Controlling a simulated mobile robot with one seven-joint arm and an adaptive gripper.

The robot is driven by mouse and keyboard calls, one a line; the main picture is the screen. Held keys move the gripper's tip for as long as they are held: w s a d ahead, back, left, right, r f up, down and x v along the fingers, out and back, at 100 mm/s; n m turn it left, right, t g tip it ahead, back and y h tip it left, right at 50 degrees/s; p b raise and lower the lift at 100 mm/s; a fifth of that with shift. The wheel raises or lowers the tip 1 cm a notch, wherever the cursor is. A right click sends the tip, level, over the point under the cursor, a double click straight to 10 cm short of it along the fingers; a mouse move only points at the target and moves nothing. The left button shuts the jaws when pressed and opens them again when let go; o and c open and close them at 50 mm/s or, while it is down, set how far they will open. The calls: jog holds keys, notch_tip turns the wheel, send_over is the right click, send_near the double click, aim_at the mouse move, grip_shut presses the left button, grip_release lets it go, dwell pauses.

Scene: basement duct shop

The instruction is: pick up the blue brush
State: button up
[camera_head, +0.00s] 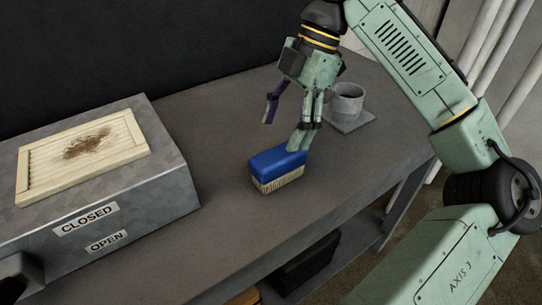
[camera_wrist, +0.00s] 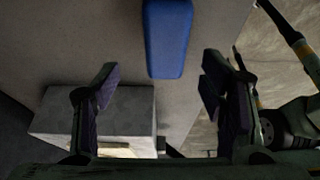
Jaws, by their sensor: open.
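The blue brush (camera_head: 278,168) lies bristles down on the grey bench, with its pale bristles facing the front. In the wrist view its blue back (camera_wrist: 167,38) shows at the top, ahead of the fingertips and between their lines. My gripper (camera_head: 287,127) is open and empty, above and behind the brush. In the wrist view both fingers of my gripper (camera_wrist: 160,85) stand well apart with nothing between them. One finger overlaps the brush's back edge in the head view; I cannot tell whether it touches.
A grey metal box (camera_head: 150,190) with CLOSED and OPEN labels and a stained, pale framed panel (camera_head: 40,178) on top stands left. A grey mug (camera_head: 347,101) on a square coaster (camera_head: 364,121) stands behind and right of the brush. The bench (camera_head: 225,225) is clear around the brush's front.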

aim_at(280, 153)
jog(key=x, duration=0.4)
jog(key=shift+s+f, duration=0.1)
jog(key=shift+f, duration=0.05)
jog(key=x, duration=0.4)
jog(key=shift+d+f+p, duration=0.1)
jog(key=shift+d+p, duration=0.3)
jog(key=shift+d, duration=0.05)
jog(key=shift+s+a+f, duration=0.15)
jog(key=shift+a+f, duration=0.05)
jog(key=shift+f, duration=0.35)
jog(key=shift+c, duration=0.5)
jog(key=c, duration=1.2)
jog(key=shift+r, duration=0.1)
jog(key=shift+c, duration=0.2)
